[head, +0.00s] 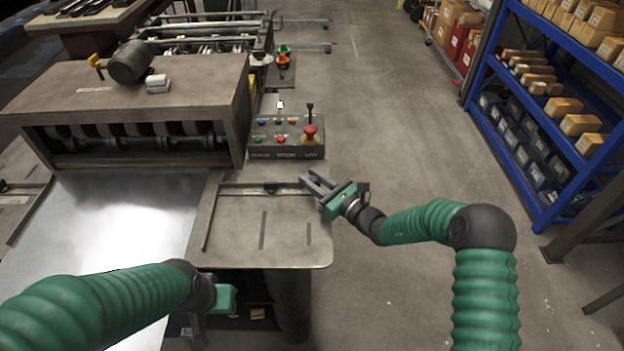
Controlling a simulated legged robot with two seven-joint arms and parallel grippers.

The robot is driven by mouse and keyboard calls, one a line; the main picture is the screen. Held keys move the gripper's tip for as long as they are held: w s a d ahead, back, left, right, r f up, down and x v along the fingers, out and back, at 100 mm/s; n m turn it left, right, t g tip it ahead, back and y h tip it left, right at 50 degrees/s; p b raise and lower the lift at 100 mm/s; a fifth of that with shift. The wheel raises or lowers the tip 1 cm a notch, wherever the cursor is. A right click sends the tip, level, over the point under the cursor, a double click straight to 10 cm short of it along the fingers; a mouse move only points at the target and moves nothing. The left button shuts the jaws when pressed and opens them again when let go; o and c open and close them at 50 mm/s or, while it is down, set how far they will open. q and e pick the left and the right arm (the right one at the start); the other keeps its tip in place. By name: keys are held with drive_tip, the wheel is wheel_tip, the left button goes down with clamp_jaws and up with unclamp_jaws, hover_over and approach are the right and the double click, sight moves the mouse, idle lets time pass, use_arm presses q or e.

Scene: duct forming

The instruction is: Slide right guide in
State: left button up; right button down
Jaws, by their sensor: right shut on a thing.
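The right guide (240,189) is a thin dark L-shaped bar on the grey side plate (285,235) to the right of the metal sheet. Its long edge runs towards me and its crossbar runs right, past a black knob. My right gripper (314,184) is at the right end of the crossbar, shut on the right guide; its fingers partly hide the contact. A gap of bare plate lies between the guide and the shiny sheet (110,215). My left gripper (205,312) hangs low at the plate's front edge, and its fingers are mostly hidden.
The forming machine (120,85) stands behind the sheet with its rollers showing. A control box (287,138) with coloured buttons and a red knob stands just behind the plate. Blue shelving (535,130) is at the right. Open floor lies between.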

drive_tip(key=shift+s+a+f, duration=0.1)
drive_tip(key=shift+f, duration=0.1)
drive_tip(key=a, duration=0.3)
drive_tip(key=shift+s+b, duration=0.1)
drive_tip(key=shift+b, duration=0.3)
drive_tip(key=shift+a, duration=0.5)
drive_tip(key=c, duration=1.6)
unclamp_jaws()
drive_tip(key=shift+a, duration=0.1)
drive_tip(key=o, duration=0.4)
drive_tip(key=shift+r, duration=0.15)
drive_tip(key=shift+c, duration=0.2)
